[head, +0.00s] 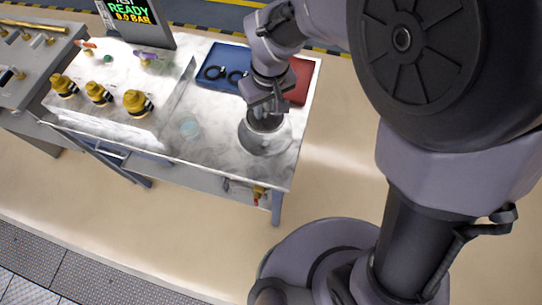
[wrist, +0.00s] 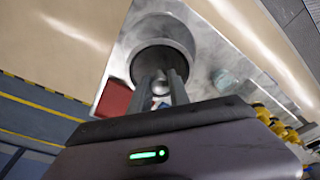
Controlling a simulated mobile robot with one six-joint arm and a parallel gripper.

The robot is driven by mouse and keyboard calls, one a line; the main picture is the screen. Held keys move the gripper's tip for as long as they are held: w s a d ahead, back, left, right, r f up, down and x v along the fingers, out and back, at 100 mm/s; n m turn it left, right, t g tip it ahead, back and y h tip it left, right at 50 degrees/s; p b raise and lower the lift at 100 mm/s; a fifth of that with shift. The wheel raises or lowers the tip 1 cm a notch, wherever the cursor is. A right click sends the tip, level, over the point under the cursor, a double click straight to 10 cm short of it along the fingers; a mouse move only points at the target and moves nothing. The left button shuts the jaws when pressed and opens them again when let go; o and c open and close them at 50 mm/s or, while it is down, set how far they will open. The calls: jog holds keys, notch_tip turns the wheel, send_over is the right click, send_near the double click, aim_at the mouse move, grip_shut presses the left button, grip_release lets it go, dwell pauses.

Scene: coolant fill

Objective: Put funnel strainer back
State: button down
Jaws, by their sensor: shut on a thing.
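My gripper (head: 268,107) points down at the right end of the bench, over the wide metal funnel (head: 262,144). It is shut on the funnel strainer (head: 264,124), a dark round piece at the funnel's mouth. In the wrist view, the strainer (wrist: 162,50) shows as a dark round shape beyond my gripper (wrist: 162,77), with a shiny ball-like knob between the fingers. The pale funnel (wrist: 192,38) surrounds the strainer in that view. I cannot tell whether the strainer is seated or just above the funnel.
Behind my gripper are a blue tray (head: 223,55) with black rings and a red panel (head: 300,88). Several yellow-capped fittings (head: 98,93) stand on a raised block at left. A pale round disc (head: 189,127) lies on the bench (head: 215,142). A display (head: 132,14) reads READY.

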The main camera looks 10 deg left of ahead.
notch_tip(320, 180, down, 10)
jog(key=b, duration=0.3)
jog(key=shift+s+a+f, duration=0.1)
jog(key=shift+f, duration=0.1)
jog(key=c, duration=1.2)
grip_release()
jog(key=shift+c, duration=0.2)
jog(key=r+p, duration=0.1)
jog(key=r, duration=0.3)
jog(key=s+d+r+p, duration=0.1)
jog(key=r, duration=0.3)
jog(key=r+p, duration=0.1)
jog(key=r, duration=0.3)
jog(key=shift+s+d+r+p, duration=0.15)
jog(key=shift+d+r+p, duration=0.1)
jog(key=shift+p, duration=0.15)
jog(key=s+d+r+m+t, duration=0.2)
jog(key=s+d+r+m, duration=0.3)
jog(key=d, duration=0.4)
jog(key=s+d+r+m+t, duration=0.2)
jog(key=s+d+r+m, duration=0.4)
jog(key=d+r, duration=0.3)
jog(key=shift+m+y, duration=0.4)
jog(key=shift+m, duration=0.3)
